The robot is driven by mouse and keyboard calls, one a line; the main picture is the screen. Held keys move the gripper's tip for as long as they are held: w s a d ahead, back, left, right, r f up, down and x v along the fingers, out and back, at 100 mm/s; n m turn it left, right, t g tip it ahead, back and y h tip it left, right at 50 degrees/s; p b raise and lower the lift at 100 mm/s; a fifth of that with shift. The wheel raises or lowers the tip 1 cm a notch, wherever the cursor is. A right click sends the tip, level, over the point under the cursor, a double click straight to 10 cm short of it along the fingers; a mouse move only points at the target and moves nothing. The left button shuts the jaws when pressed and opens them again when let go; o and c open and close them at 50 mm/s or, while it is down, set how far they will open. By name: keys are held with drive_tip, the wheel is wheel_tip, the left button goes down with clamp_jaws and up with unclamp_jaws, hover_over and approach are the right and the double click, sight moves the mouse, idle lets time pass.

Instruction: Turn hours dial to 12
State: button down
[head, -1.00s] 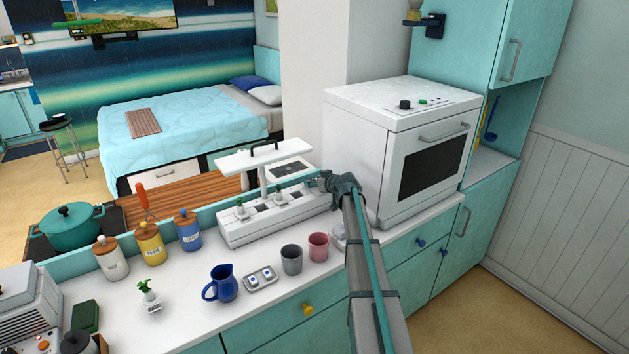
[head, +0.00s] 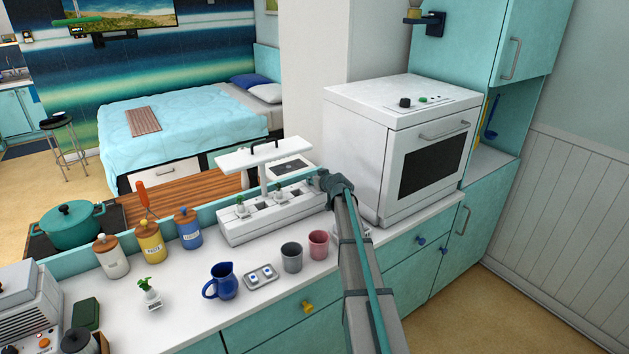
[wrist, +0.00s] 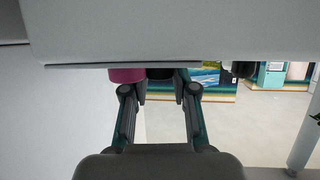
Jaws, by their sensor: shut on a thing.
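A white planter unit (head: 262,222) with small plants and a raised lamp panel (head: 240,160) stands on the counter. My gripper (head: 328,182) is at its right end, close to the front left of the white oven. In the wrist view my two fingers (wrist: 161,92) stand apart, with their tips under the edge of a large pale surface (wrist: 160,35) that fills the top. The hours dial cannot be made out; the gripper or that surface hides it. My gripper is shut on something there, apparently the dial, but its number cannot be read.
The white oven (head: 365,150), with knobs on top, stands right of my gripper. A pink cup (head: 318,243), a grey cup (head: 292,257), a small tray (head: 261,277) and a blue jug (head: 221,281) stand in front of the planter. Some bare counter lies around them.

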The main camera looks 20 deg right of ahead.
drive_tip(key=shift+a+r+m+h+p, duration=0.1)
drive_tip(key=shift+r+m+h+p, duration=0.2)
drive_tip(key=shift+m+h+p, duration=0.65)
drive_tip(key=p, duration=0.4)
drive_tip(key=shift+f+h, duration=0.1)
drive_tip(key=shift+h, duration=0.25)
drive_tip(key=shift+m+p, duration=0.25)
drive_tip(key=shift+p, duration=0.3)
drive_tip(key=shift+f+h+p, duration=0.2)
drive_tip(key=shift+h+p, duration=0.1)
drive_tip(key=shift+p, duration=0.25)
drive_tip(key=c, duration=0.9)
unclamp_jaws()
drive_tip(key=shift+s, duration=0.1)
drive_tip(key=v, duration=1.2)
drive_tip(key=shift+r, duration=0.1)
